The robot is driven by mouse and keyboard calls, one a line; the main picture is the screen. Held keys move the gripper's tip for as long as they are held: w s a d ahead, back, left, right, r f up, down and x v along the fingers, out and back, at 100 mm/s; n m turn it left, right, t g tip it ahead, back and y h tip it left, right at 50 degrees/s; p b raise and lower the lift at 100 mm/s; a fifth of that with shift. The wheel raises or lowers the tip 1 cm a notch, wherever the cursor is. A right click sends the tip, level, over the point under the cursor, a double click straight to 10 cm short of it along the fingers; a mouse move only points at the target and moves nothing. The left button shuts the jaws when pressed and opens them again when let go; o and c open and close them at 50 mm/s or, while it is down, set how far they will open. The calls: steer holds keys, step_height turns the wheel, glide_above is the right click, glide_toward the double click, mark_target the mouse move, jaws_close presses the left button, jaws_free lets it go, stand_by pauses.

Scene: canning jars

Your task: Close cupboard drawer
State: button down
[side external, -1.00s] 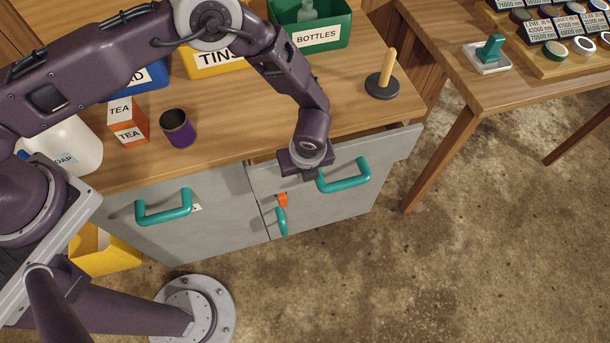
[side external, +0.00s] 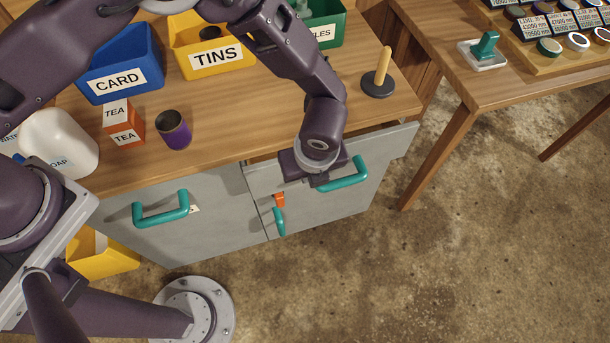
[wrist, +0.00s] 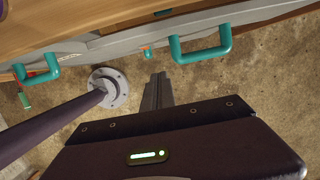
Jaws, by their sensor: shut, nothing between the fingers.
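The grey cupboard (side external: 205,215) has a wooden top. Its right-hand grey front (side external: 335,200), with a teal handle (side external: 345,178), stands out from under the top, leaving a dark gap behind its upper edge at the right. My gripper (side external: 302,167) is in front of this panel, by the left end of the handle. In the wrist view my gripper (wrist: 157,82) has its fingers together and empty, below and left of the right handle (wrist: 203,44). Whether they touch the panel is unclear. Another teal handle (side external: 162,208) is on the left front.
On the top stand a blue CARD bin (side external: 122,62), a yellow TINS bin (side external: 212,50), a tea box (side external: 124,124), a purple tin (side external: 174,130) and a peg on a dark base (side external: 379,76). A second table (side external: 470,75) is at right. Floor in front is mostly clear.

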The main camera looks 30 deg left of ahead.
steer(key=s+d+f+n+g+h, duration=0.2)
steer(key=s+d+n+h, duration=0.45)
steer(key=d, duration=0.65)
steer(key=n+t+y, duration=0.5)
steer(key=n+t, duration=0.2)
steer(key=n, duration=0.6)
glide_toward(339, 179)
steer(key=shift+y, duration=0.25)
steer(key=x, duration=0.5)
steer(key=shift+w+d, duration=0.25)
steer(key=shift+w, duration=0.1)
steer(key=w+a, duration=0.2)
steer(key=w, duration=0.1)
steer(key=shift+w+a+f, duration=0.2)
steer(key=shift+a+f, duration=0.05)
steer(key=shift+a, duration=0.15)
